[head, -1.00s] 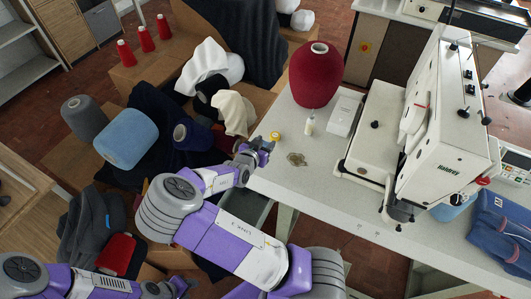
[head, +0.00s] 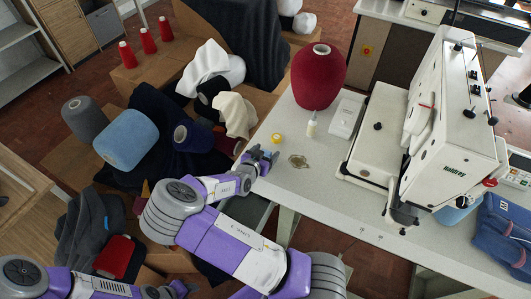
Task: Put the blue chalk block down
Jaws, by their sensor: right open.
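My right gripper (head: 266,159) is at the left edge of the white table (head: 330,185), by the yellow-rimmed roll (head: 277,138) and the small brass-coloured piece (head: 298,161). Its jaws are open. I cannot clearly make out the blue chalk block; anything small at the dark fingertips is too small to tell. My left gripper (head: 182,288) is low at the bottom left, away from the table, and its jaws are too small to read.
A big red yarn cone (head: 318,78), a small white bottle (head: 311,127) and a white box (head: 346,117) stand on the table. The sewing machine (head: 450,130) fills its right side. Boxes with yarn cones (head: 126,139) and cloth lie left. The front table strip is clear.

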